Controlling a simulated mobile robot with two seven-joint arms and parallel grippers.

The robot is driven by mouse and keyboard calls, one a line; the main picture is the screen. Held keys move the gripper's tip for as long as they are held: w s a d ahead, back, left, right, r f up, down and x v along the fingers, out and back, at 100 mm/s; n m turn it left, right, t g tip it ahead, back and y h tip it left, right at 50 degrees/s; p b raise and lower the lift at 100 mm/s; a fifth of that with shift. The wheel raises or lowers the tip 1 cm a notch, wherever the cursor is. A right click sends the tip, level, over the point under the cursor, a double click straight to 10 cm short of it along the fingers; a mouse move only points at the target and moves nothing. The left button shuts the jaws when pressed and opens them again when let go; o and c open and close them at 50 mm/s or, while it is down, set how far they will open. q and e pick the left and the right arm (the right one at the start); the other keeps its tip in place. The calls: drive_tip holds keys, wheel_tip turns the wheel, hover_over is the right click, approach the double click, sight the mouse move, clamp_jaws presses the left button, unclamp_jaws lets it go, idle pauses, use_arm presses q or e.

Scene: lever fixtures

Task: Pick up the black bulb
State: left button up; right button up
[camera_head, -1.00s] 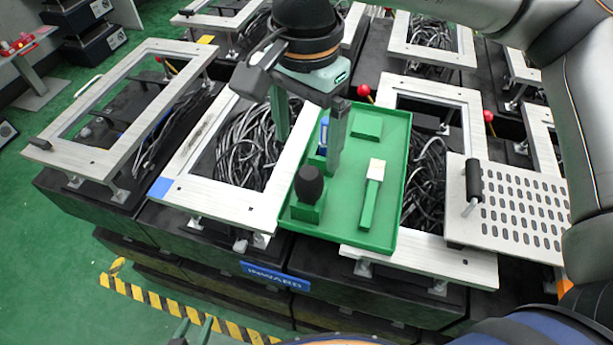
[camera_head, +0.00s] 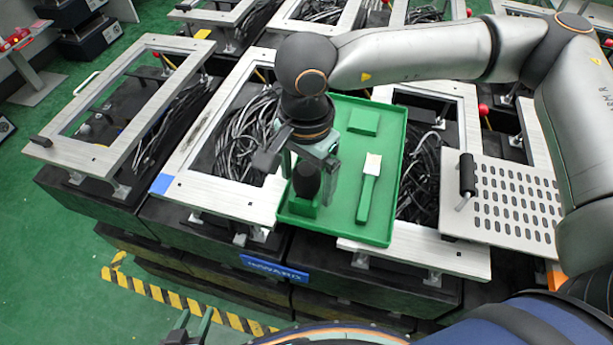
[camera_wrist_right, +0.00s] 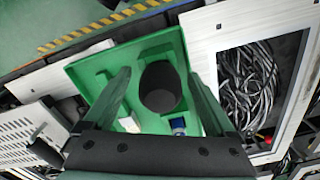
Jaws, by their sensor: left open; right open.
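The black bulb (camera_head: 306,182) stands upright in a green holder block at the front left of the green tray (camera_head: 379,234). My right gripper (camera_head: 307,172) is over it from above, open, with a finger on either side of the bulb. In the right wrist view, the black bulb (camera_wrist_right: 160,86) shows as a dark round end between the two spread fingers (camera_wrist_right: 158,76). It is not gripped; whether a finger touches it I cannot tell. My left gripper (camera_head: 190,329) is open and empty at the bottom edge of the head view, far from the tray.
The tray also holds a white-topped green piece (camera_head: 369,185) and a green block (camera_head: 363,122). A blue item (camera_wrist_right: 178,124) is beside the bulb in the right wrist view. A perforated plate with a black handle (camera_head: 467,174) stands to the right. Metal frames surround cables.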

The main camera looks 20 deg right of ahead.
sight(306, 168)
drive_tip(key=shift+c, duration=0.3)
drive_tip(key=c, duration=1.4)
drive_tip(key=shift+o, duration=0.2)
drive_tip(key=shift+r, duration=0.2)
drive_tip(key=shift+r, duration=0.3)
wheel_tip(306, 168, up, 2)
drive_tip(key=w+a+r+b, duration=0.1)
drive_tip(key=w+a+r, duration=0.8)
drive_tip(key=w+r, duration=0.1)
drive_tip(key=shift+w, duration=0.4)
